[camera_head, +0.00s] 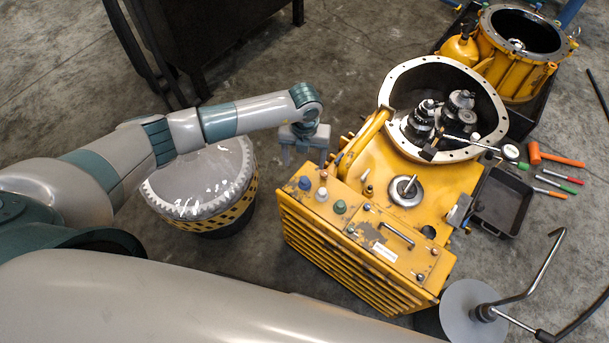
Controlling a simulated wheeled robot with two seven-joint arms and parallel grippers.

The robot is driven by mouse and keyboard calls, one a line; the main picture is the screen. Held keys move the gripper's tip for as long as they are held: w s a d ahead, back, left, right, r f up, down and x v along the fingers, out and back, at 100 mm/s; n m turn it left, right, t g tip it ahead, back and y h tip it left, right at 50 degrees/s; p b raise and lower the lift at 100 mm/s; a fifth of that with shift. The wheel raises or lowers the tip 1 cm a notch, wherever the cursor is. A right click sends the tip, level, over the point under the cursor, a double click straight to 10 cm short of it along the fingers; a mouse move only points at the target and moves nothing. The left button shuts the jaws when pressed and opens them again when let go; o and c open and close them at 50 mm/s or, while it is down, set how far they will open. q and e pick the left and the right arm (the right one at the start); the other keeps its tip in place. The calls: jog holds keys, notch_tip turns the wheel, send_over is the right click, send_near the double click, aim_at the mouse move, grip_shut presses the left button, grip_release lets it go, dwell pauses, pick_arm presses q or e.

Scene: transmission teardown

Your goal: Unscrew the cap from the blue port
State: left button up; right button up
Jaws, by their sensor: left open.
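The yellow transmission housing (408,172) stands on the floor at the centre right. A blue cap (305,183) sits on the left corner of its ribbed front section; the port beneath it is hidden. My left gripper (304,161) points down with its fingers apart and nothing between them. In the picture it is just above the blue cap and appears clear of it; the height gap is hard to tell. My right gripper is not in view.
A grey cap (321,194) and a green cap (340,207) stand close beside the blue one. A black tray (502,203) and several hand tools lie at right. Bare floor shows at upper middle.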

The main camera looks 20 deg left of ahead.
aim_at(305, 179)
pick_arm(q)
notch_tip(305, 179, down, 4)
jog(key=b, duration=0.3)
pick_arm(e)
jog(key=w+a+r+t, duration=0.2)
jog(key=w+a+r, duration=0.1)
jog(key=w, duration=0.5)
pick_arm(q)
notch_tip(305, 179, down, 5)
jog(key=b, duration=0.3)
jog(key=shift+r, duration=0.2)
jog(key=shift+f+b, duration=0.65)
jog(key=shift+f, duration=0.05)
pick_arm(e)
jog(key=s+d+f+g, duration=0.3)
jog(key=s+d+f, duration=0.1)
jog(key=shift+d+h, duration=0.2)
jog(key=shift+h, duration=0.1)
pick_arm(q)
grip_shut()
jog(key=shift+r, duration=0.1)
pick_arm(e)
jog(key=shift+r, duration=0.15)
